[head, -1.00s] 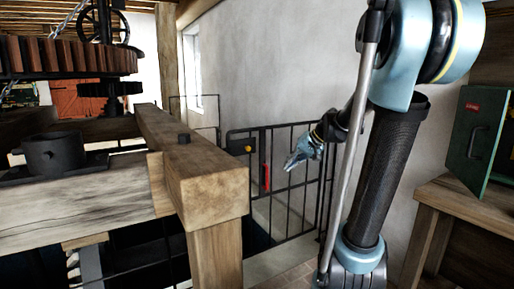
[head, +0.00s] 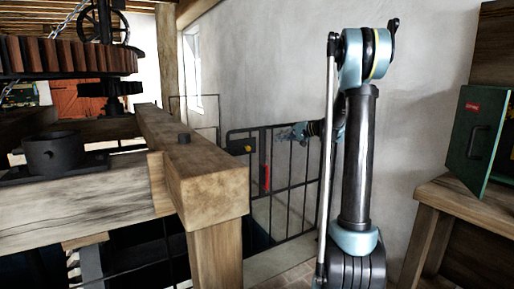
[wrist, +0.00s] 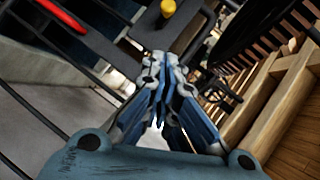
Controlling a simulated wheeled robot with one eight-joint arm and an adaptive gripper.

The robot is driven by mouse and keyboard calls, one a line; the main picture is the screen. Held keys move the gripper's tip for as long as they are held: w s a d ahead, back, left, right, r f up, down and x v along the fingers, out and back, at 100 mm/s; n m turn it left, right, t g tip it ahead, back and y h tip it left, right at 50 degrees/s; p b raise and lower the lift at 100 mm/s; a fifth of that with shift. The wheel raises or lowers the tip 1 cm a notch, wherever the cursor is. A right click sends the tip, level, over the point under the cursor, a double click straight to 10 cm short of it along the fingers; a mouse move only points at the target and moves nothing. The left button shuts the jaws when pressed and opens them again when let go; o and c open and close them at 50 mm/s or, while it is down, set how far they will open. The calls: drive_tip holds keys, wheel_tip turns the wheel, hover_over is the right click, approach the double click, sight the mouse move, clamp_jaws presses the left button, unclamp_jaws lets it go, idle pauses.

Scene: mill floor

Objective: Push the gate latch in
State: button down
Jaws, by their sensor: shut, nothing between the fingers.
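The black barred gate (head: 290,186) stands against the white wall. A yellow knob (head: 248,149), which looks like the latch, sits on a dark plate at the gate's upper left. In the wrist view the yellow knob (wrist: 168,8) stands out from the dark plate (wrist: 189,30) at the top, just beyond my fingertips. My gripper (head: 281,134) is at the gate's top rail, right of the knob and apart from it. In the wrist view my gripper (wrist: 162,66) is shut and empty, its tips pointing up toward the plate. I cannot tell whether the tips touch the plate.
A red handle (head: 266,177) hangs on the gate; it also shows in the wrist view (wrist: 62,15). A thick timber post and beam (head: 207,180) stands left of the gate. A green cabinet door (head: 478,140) hangs open above a wooden bench (head: 480,208) at right.

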drive_tip(key=shift+a, duration=0.1)
approach(240, 147)
drive_tip(key=shift+w+f, duration=0.7)
drive_tip(key=shift+w, duration=1.6)
drive_tip(key=shift+d, duration=0.2)
drive_tip(key=s+a, duration=0.1)
drive_tip(key=a, duration=0.1)
drive_tip(key=s+a, duration=0.2)
drive_tip(key=shift+a, duration=0.1)
